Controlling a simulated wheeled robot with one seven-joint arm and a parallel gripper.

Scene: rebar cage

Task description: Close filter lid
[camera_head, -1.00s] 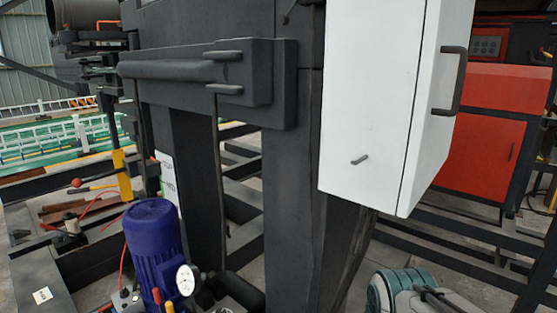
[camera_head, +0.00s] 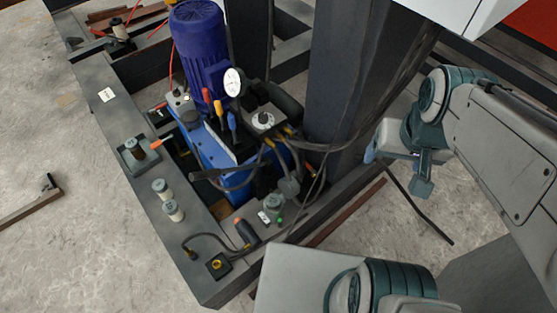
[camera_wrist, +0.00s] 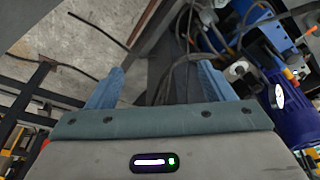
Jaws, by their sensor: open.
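I cannot tell which part is the filter lid. The blue hydraulic unit (camera_head: 208,150) stands inside a dark steel frame. A round pale cap (camera_head: 262,121) sits on the unit's top, beside the hoses. A small dark square fitting with a yellow centre (camera_head: 218,265) is at the frame's near corner.
A tall blue-purple motor (camera_head: 205,50) with a white gauge (camera_head: 232,82) rises from the unit. A thick dark post (camera_head: 350,80) stands between the unit and my arm. A white cabinet (camera_head: 450,12) hangs at upper right. Hoses and cables loop around the unit.

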